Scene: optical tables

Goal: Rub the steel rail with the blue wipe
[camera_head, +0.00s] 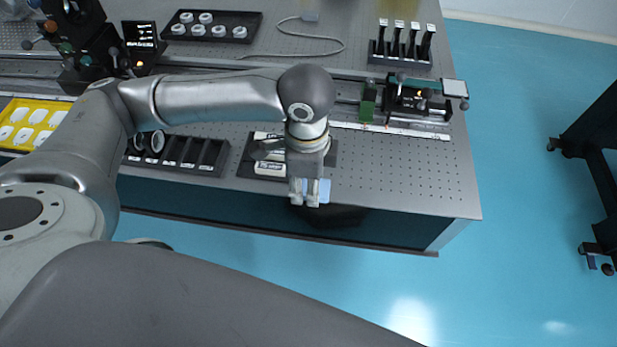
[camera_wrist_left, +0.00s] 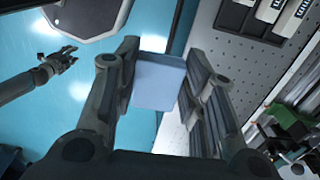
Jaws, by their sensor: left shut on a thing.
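My left gripper (camera_head: 311,198) points down at the front edge of the optical table. It is shut on the blue wipe (camera_head: 325,189), a pale blue piece that shows beside the fingertips. In the left wrist view the wipe (camera_wrist_left: 158,82) sits between the two fingers. The steel rail (camera_head: 346,113) runs left to right along the table, behind the gripper and apart from the wipe. My forearm hides its middle part. My right gripper (camera_wrist_left: 66,59) shows small in the left wrist view, over the blue floor, with its fingers apart and empty.
A dark tray with white-labelled items (camera_head: 269,168) lies beside the gripper. A black slotted rack (camera_head: 190,155) and a yellow tray (camera_head: 38,107) stand left. Optical mounts (camera_head: 418,100) stand at the rail's right end. The table's front right is clear.

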